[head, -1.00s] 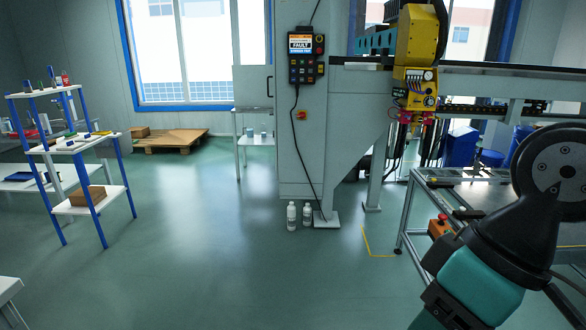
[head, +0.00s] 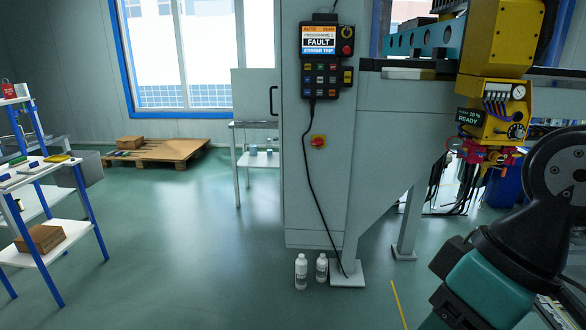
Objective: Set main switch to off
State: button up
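A black cable hangs from the pendant past the switch. The knob's exact position is too small to tell. My arm shows at the lower right, well apart from the switch; my gripper is out of view.
Two white bottles (head: 301,271) stand on the floor before the cabinet. A blue-framed shelf (head: 40,210) is at left, and a wooden pallet (head: 158,151) at the back. A yellow machine head (head: 495,110) is at right.

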aim_at(319, 142)
jog(key=u, duration=0.45)
jog(key=i, duration=2.1)
jog(key=u, duration=0.45)
